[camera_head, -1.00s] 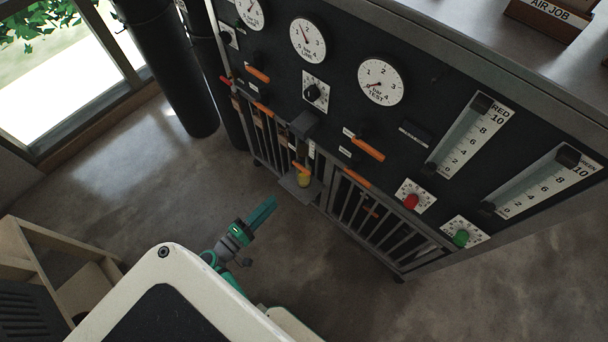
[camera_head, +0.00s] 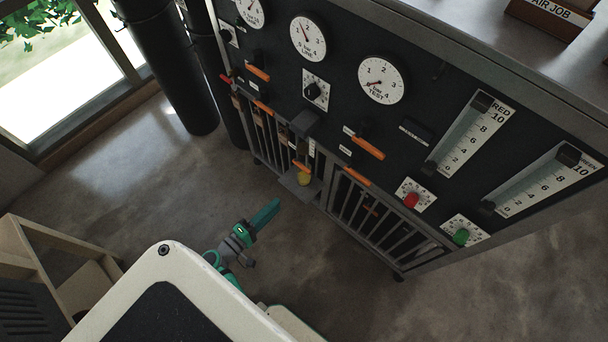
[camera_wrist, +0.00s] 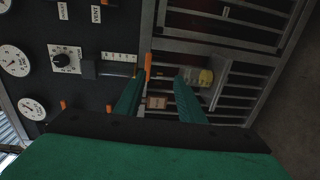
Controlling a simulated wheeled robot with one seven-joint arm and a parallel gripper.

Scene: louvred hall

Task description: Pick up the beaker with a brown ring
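A small yellow vessel (camera_head: 304,179), which looks like the beaker, stands on a small grey shelf (camera_head: 290,184) at the front of the dark panel. It also shows in the wrist view (camera_wrist: 206,77), right of my right finger's tip. It is too small to make out a brown ring. My gripper (camera_head: 271,208) is in front of the panel, apart from the vessel and lower left of it in the head view. In the wrist view my gripper (camera_wrist: 160,82) has its two green fingers spread with a gap and nothing held between them.
The panel carries gauges (camera_head: 308,39), orange levers (camera_head: 368,147), a red knob (camera_head: 411,199) and a green knob (camera_head: 461,237). Barred grey racks (camera_head: 375,218) are below. Dark columns (camera_head: 170,65) stand at upper left, a wooden frame (camera_head: 55,240) at lower left. The floor between is clear.

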